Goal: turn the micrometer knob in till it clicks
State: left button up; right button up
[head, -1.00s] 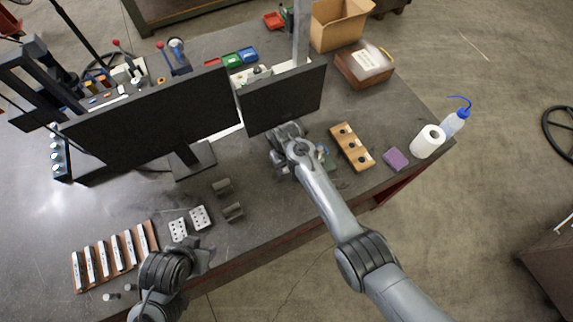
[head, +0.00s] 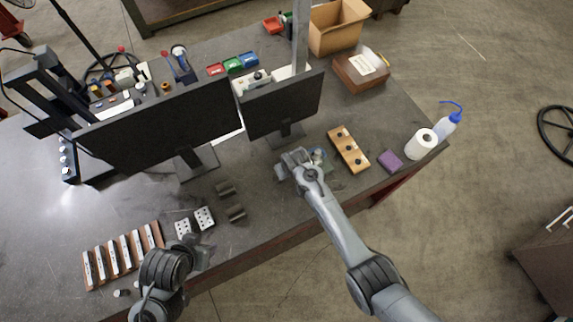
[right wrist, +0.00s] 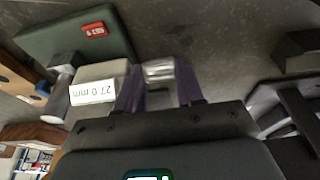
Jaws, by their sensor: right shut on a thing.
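The micrometer (right wrist: 98,84) shows in the right wrist view as a grey body with a white face reading 27.0 mm upside down, beside a dark green block (right wrist: 75,35) with a red label. My right gripper (right wrist: 158,70) has its purple fingers on both sides of a silver knob (right wrist: 159,72) and is shut on it. In the head view my right gripper (head: 287,166) is low over the bench, and my wrist hides most of the micrometer. My left gripper (head: 203,256) is over the front edge, far from the micrometer; its fingers are unclear.
A monitor (head: 283,105) stands close behind my right gripper. A wooden block with dark knobs (head: 348,150), a purple block (head: 390,161) and a paper roll (head: 421,144) are to the right. Small metal blocks (head: 226,189) stand to the left.

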jog(key=shift+s+d+f+t+y+p, duration=0.15)
jog(key=shift+t+y, duration=0.25)
jog(key=shift+t, duration=0.4)
jog(key=shift+s+a+r+t+y+p, duration=0.15)
jog(key=shift+t+y+p, duration=0.2)
jog(key=shift+t, duration=0.45)
jog(key=shift+d+f, duration=0.1)
jog(key=shift+f, duration=0.05)
jog(key=o, duration=0.8)
jog(key=shift+c, duration=0.2)
jog(key=v, duration=1)
jog(key=shift+s+d+r+b, duration=0.25)
jog(key=shift+b, duration=0.1)
